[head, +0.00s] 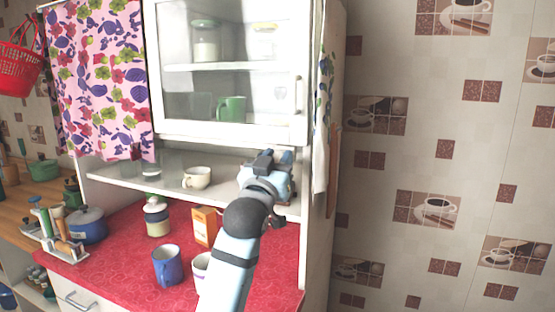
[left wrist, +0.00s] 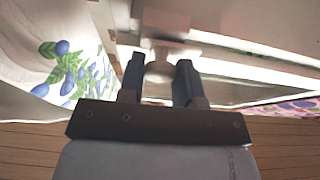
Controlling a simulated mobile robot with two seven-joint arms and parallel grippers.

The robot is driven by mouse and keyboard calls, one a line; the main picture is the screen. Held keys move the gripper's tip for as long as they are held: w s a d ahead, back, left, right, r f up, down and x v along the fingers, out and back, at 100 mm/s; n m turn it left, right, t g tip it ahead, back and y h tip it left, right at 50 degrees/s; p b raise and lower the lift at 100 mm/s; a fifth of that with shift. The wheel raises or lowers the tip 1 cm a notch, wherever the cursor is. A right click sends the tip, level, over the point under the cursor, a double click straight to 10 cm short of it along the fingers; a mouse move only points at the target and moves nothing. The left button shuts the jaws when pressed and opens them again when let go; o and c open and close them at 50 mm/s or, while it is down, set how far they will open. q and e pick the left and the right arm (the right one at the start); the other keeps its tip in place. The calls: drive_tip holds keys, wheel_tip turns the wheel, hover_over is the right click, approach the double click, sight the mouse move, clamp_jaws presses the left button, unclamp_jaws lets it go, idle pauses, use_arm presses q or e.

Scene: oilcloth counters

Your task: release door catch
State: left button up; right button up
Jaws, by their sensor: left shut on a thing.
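The glass cabinet door (head: 225,127) has a white frame and is closed, with a vertical handle (head: 298,95) at its right side. My left gripper (head: 272,158) is at the lower right edge of this door, above the counter. In the left wrist view, its two dark fingers (left wrist: 160,78) are on either side of a small pale knob (left wrist: 160,66), which looks like the door catch, and are shut on it. The knob sits on a white mount under the cabinet edge. In the head view the gripper hides the catch. My right gripper is not in view.
On the red counter (head: 125,240) are a blue mug (head: 167,266), an orange box (head: 204,226) and a jar (head: 157,217). A patterned towel (head: 322,120) hangs at the cabinet's right side.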

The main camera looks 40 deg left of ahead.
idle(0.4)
use_arm(q)
drive_tip(key=o, duration=0.9)
drive_tip(key=p+v, duration=0.1)
drive_tip(key=v, duration=1.2)
drive_tip(key=shift+s+d+f+p, duration=0.2)
drive_tip(key=shift+s+p, duration=0.1)
drive_tip(key=shift+p, duration=0.05)
